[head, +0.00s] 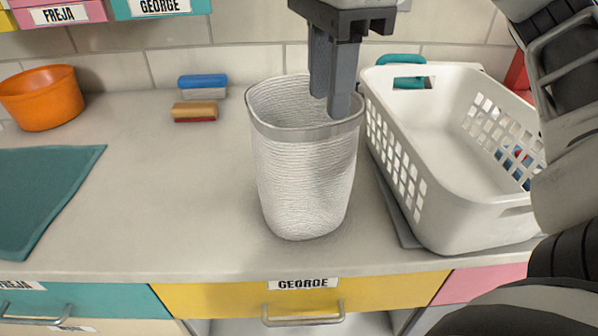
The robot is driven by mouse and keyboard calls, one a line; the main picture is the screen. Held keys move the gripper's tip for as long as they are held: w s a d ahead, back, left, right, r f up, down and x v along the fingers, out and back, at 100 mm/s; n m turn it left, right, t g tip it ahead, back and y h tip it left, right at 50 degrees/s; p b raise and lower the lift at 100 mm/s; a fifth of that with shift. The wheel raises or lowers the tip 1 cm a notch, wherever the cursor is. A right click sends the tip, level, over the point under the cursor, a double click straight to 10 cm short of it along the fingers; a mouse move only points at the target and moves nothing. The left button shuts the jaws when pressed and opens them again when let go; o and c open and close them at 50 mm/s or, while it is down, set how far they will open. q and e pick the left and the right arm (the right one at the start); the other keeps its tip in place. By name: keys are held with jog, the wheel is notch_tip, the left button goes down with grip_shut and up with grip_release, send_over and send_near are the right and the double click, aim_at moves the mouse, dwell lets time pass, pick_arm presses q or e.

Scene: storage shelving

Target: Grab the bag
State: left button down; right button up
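A white ribbed, basket-like bag (305,185) with a grey rim stands upright and open on the grey counter, in the middle of the head view. It looks like the task's bag. My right gripper (331,106) points down from above at the right part of the bag's opening. Its two grey fingers overlap in the picture, with their tips at about rim height. I cannot tell how far apart they are, or whether the rim is between them. My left gripper is not in view.
A white laundry basket (468,208) stands close right of the bag, with teal and red items behind it. Two brushes (202,87) (194,112), an orange bowl (42,97) and a teal cloth (45,190) lie left. The counter between cloth and bag is clear. Labelled drawers (215,300) are below.

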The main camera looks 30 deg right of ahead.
aim_at(324, 143)
jog(key=shift+w+d+f+b, duration=0.15)
jog(key=shift+f+b, duration=0.55)
jog(key=shift+f, duration=2)
jog(key=shift+w+f+b, duration=0.15)
jog(key=shift+f+b, duration=0.5)
jog(key=shift+f, duration=2)
grip_shut()
